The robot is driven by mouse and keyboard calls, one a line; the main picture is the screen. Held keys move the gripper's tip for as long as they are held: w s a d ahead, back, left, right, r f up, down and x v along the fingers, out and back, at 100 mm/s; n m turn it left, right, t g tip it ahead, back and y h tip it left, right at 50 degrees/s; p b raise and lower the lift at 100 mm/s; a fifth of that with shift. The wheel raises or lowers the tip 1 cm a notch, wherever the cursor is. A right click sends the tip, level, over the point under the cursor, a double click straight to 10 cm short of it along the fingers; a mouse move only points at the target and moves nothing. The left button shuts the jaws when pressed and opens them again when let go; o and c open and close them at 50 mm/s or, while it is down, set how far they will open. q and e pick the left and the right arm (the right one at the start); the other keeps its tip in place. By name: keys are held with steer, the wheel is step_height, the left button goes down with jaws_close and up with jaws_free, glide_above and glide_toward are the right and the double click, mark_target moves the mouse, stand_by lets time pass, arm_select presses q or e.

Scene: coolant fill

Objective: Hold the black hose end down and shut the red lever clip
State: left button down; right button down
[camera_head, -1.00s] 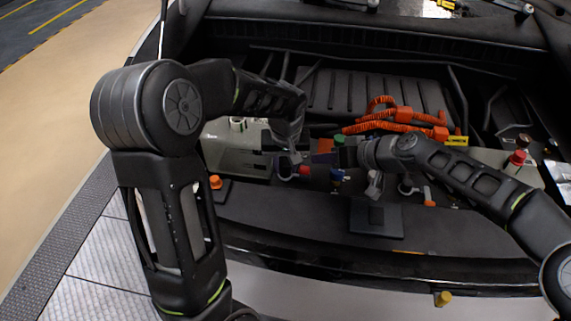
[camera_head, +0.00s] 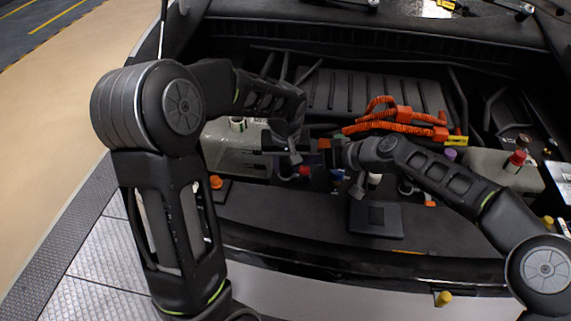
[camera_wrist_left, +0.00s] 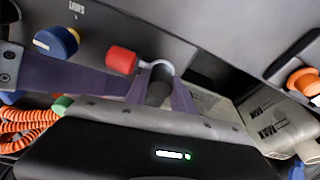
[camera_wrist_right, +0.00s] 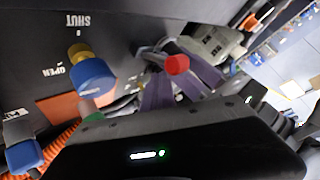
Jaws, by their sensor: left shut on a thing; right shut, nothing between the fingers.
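The black hose end (camera_wrist_left: 158,92) shows as a dark cylinder between the purple fingers of my left gripper (camera_wrist_left: 162,86), which is shut on it. A pale curved wire loop rises just behind it. The red lever clip's knob (camera_wrist_left: 122,60) is beside that loop, left of the hose end in the left wrist view. The red knob also shows in the right wrist view (camera_wrist_right: 177,64) and the head view (camera_head: 305,171). My right gripper (camera_wrist_right: 160,82) is shut and empty, close to the left fingers and the clip. I cannot tell whether it touches the knob.
A blue knob (camera_wrist_right: 92,78) by the OPEN and SHUT lettering is close to the right gripper. Orange hoses (camera_head: 395,120) lie behind the grippers. A pale tank (camera_head: 235,150) is at left, another at right. A dark square plate (camera_head: 376,219) lies in front.

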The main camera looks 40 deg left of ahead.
mark_target(307, 173)
steer(key=shift+s, duration=0.1)
steer(key=shift+s+d+r, duration=0.1)
steer(key=shift+s+d, duration=0.25)
steer(key=shift+s, duration=0.3)
steer(key=shift+s+d+r, duration=0.1)
steer(key=shift+s+d, duration=0.3)
steer(key=shift+s, duration=0.25)
steer(key=shift+s+d+r, duration=0.1)
steer(key=shift+s+d, duration=0.25)
steer(key=shift+s, duration=0.3)
steer(key=shift+f, duration=0.15)
steer(key=shift+s+d+f, duration=0.2)
steer(key=shift+s+f, duration=0.05)
steer(key=shift+f, duration=0.3)
steer(key=shift+r, duration=0.1)
